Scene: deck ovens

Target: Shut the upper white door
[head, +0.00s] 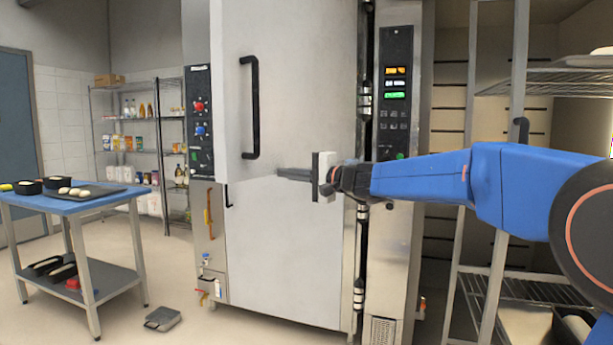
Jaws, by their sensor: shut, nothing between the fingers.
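The upper white door (300,75) is a tall pale panel at the middle of the head view, with a black vertical bar handle (252,108) near its left edge. Its lower edge slants and seems to stand a little proud of the lower door, so it looks slightly ajar; the size of any gap is hard to tell. My gripper (283,174) is shut and empty, its fingers pointing left in front of the door's lower part, right of and below the handle. I cannot tell whether it touches the door.
The lower white door (275,260) is below. Control panels stand on the left (199,120) and right (395,95). A blue-topped table (60,206) with trays is at left, a grey scale-like object (163,319) on the floor, and a metal rack (497,200) at right.

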